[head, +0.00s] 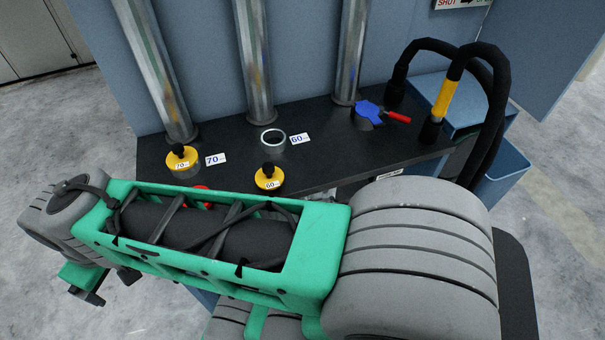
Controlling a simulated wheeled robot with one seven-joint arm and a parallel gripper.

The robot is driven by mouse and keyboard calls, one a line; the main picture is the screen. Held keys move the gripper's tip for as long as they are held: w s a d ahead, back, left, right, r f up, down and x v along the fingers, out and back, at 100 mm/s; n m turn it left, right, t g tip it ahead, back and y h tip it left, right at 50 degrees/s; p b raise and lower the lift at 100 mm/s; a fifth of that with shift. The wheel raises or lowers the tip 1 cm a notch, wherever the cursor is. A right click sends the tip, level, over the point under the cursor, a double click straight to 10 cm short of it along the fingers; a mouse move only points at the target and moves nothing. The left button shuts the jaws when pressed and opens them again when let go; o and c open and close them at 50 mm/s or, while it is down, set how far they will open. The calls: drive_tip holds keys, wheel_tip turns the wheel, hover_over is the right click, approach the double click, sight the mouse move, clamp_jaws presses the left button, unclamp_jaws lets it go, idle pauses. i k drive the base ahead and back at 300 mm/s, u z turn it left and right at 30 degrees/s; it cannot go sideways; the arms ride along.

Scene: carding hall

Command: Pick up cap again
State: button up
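A yellow cap with a black knob, marked 60 (269,180), rests on the dark bench top, just behind my arm. The open metal stub (272,141) beside the 60 label has no cap on it. A second yellow cap, marked 70 (180,158), sits on a metal stub at the left end of the bench, beside the 70 label. My gripper (88,290) is at the lower left, beyond the bench's left end and over the floor, well apart from both caps. My wrist hides part of it, and its finger opening cannot be made out.
My green and grey arm crosses the front of the dark bench (330,140) and hides its front edge. Metal pipes (255,60) rise at the back. A blue valve with red handle (374,112) and black hoses (493,110) stand at right. A red object (200,188) is partly hidden.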

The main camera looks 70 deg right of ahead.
sight(270, 176)
drive_tip(key=z, duration=2.15)
drive_tip(key=k, duration=1.1)
drive_tip(key=u, duration=1.25)
drive_tip(key=i, duration=0.5)
drive_tip(key=u, duration=0.15)
